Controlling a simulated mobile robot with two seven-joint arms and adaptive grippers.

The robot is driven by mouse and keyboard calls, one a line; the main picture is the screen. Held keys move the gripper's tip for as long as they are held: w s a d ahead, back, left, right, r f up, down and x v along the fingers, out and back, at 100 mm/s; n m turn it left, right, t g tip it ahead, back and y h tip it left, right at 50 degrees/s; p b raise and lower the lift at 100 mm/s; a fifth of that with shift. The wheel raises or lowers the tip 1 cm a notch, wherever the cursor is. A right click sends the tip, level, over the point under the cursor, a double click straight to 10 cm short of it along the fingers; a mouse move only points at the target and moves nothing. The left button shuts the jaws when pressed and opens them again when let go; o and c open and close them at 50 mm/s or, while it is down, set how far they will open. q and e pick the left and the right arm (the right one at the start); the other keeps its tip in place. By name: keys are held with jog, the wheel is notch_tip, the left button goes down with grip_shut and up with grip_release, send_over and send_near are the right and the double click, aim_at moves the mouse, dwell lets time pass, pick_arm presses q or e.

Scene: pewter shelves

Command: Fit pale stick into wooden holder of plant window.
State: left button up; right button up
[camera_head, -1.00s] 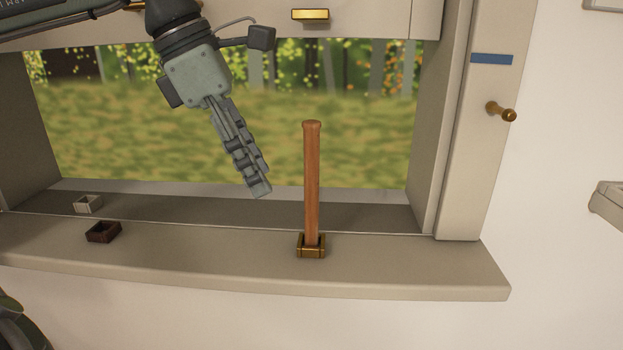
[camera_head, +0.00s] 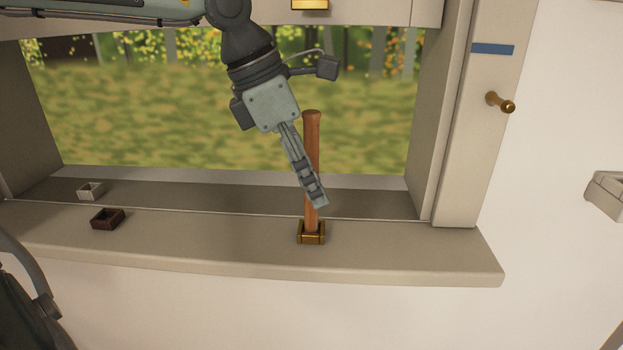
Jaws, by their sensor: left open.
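An orange-brown wooden stick (camera_head: 311,145) stands upright in a brass-coloured square holder (camera_head: 312,233) on the window sill. No paler stick shows. A small dark brown square holder (camera_head: 107,218), which looks wooden, sits empty on the sill at the left. My left gripper (camera_head: 319,199) comes down from the upper left and is seen edge-on. Its open fingers cross in front of the stick's lower half, just above the brass holder. I cannot tell whether they touch the stick or lie around it. My right gripper is not in view.
A small whitish square holder (camera_head: 90,190) sits behind the dark one. The sill (camera_head: 200,245) is clear between the dark and brass holders. A side panel with a wooden peg (camera_head: 500,102) and blue strip (camera_head: 493,49) stands right of the window.

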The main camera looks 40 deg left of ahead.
pick_arm(q)
jog(key=shift+f, duration=0.2)
grip_shut()
jog(key=shift+r, duration=0.1)
